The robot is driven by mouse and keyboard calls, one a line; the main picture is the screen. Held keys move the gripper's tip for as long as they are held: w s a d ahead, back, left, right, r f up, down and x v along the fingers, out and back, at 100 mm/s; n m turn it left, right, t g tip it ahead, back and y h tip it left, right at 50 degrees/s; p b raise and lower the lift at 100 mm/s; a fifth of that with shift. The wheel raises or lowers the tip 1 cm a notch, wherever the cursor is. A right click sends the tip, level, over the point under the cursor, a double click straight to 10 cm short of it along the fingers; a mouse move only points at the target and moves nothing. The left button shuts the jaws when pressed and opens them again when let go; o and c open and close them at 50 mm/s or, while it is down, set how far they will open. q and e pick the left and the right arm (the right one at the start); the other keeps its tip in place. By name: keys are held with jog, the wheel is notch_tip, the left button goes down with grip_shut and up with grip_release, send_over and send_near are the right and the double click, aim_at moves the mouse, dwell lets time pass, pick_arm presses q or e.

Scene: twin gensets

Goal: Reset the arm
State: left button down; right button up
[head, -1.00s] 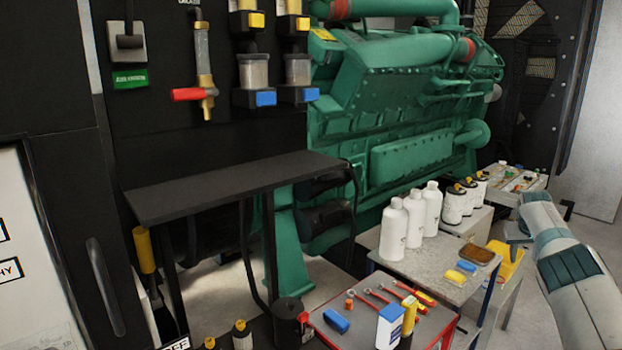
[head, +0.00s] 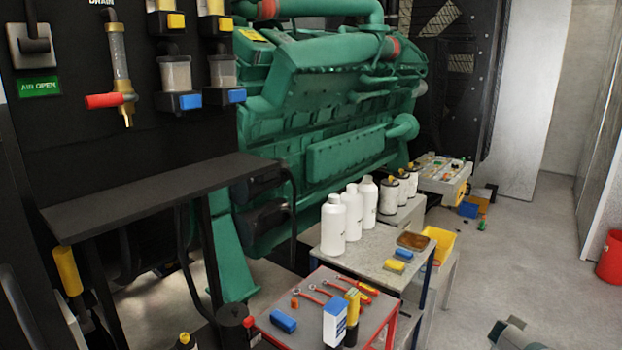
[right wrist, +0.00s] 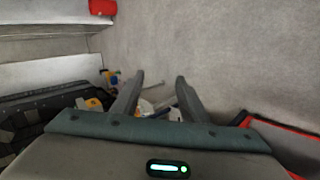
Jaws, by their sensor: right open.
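My right gripper (right wrist: 159,80) shows in the right wrist view with its two fingers apart. It is empty, and small items and floor show beyond and between the fingers. In the head view only a small grey piece of my right arm shows at the bottom right edge, over the bare floor. My left gripper and arm are not in the head view.
A red-edged cart (head: 375,330) holds wrenches, a blue block and a blue-white box. Behind it, a grey table (head: 345,255) holds white bottles. The green engine (head: 335,115) stands behind. A red bucket (head: 609,258) stands far right. The floor at right is mostly clear.

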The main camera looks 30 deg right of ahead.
jog(key=s+a+f+n+t+y, duration=0.1)
jog(key=s+f+n, duration=0.25)
jog(key=s, duration=0.55)
jog(key=s+a+f+n, duration=0.15)
jog(key=s+f, duration=0.25)
jog(key=s, duration=0.5)
jog(key=s+a+f+m+g+y, duration=0.1)
jog(key=s+a+f+y, duration=0.15)
jog(key=a+f, duration=0.95)
jog(key=s+a+f+y, duration=0.2)
jog(key=s+a+f, duration=0.2)
jog(key=a+f, duration=0.8)
jog(key=s+a+f+m+y, duration=0.1)
jog(key=a+f+y, duration=0.15)
jog(key=a, duration=1.35)
jog(key=s+a+f+y, duration=0.15)
jog(key=a+f, duration=0.25)
jog(key=a, duration=1.1)
jog(key=s+a+f+m+y, duration=0.1)
jog(key=a+f, duration=0.2)
jog(key=a, duration=1.3)
notch_tip(320, 180, down, 15)
jog(key=b, duration=1.5)
jog(key=shift+s, duration=0.2)
